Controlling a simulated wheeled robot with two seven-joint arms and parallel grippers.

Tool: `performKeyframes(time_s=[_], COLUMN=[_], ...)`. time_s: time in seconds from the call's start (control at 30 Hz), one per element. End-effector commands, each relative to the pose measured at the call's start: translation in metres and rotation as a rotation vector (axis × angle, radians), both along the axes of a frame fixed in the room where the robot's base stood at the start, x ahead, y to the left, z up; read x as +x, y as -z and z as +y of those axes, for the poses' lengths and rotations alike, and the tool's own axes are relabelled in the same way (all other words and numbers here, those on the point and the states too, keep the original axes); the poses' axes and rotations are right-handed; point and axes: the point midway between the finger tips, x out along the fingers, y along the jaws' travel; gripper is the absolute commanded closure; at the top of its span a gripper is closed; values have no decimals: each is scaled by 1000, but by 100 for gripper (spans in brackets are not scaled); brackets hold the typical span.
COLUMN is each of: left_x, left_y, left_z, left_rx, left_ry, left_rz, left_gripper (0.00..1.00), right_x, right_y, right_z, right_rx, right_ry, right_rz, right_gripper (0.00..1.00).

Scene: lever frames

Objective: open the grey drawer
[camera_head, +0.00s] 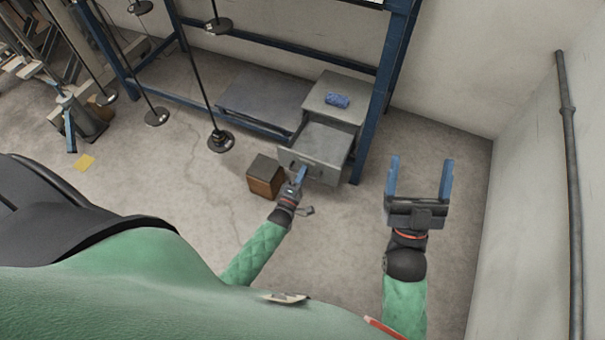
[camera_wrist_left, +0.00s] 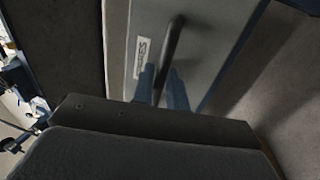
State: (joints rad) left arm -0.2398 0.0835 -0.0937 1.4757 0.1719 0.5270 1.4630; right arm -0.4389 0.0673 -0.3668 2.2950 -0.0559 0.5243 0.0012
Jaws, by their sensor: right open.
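The grey drawer (camera_head: 316,166) sticks out of the grey cabinet (camera_head: 345,88), and its empty-looking inside shows from above. Its front panel also fills the middle of the left wrist view (camera_wrist_left: 200,45), with a white label and a dark bar handle (camera_wrist_left: 173,42). My left gripper (camera_head: 302,173) is at the drawer front. In the left wrist view its blue fingers (camera_wrist_left: 163,88) are close together with the handle's lower end between them. My right gripper (camera_head: 420,175) is open and empty, to the right of the drawer and clear of it.
A blue object (camera_head: 338,100) lies on the cabinet top. A brown box (camera_head: 265,176) stands on the floor just left of the drawer. A blue rack post (camera_head: 372,130) rises close to the cabinet's right side. Floor in front is mostly clear.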

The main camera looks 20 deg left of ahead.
Motion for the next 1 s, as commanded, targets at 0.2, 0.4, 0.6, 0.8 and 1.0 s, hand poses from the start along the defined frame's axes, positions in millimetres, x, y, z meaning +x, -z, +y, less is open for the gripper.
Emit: performKeyframes(time_s=[0.2, 0.4, 0.6, 0.8, 1.0], left_x=[-12, -42, -67, -77, -77], left_y=[2, 8, 13, 14, 15], left_z=[0, 1, 2, 3, 3], left_rx=[0, 1, 0, 0, 0], left_ry=[0, 1, 1, 0, 0], left_rz=[2, 3, 2, 0, 0], left_gripper=[85, 85, 85, 85, 85], right_x=[2, 12, 17, 21, 22], right_y=[1, 22, 55, 64, 60], right_z=[0, 3, 6, 7, 7], right_rx=[-2, -22, -46, -55, -53], right_ry=[-1, -4, -6, -7, -8], right_rz=[11, 94, 187, 215, 207], right_gripper=[18, 18, 18, 18, 18])
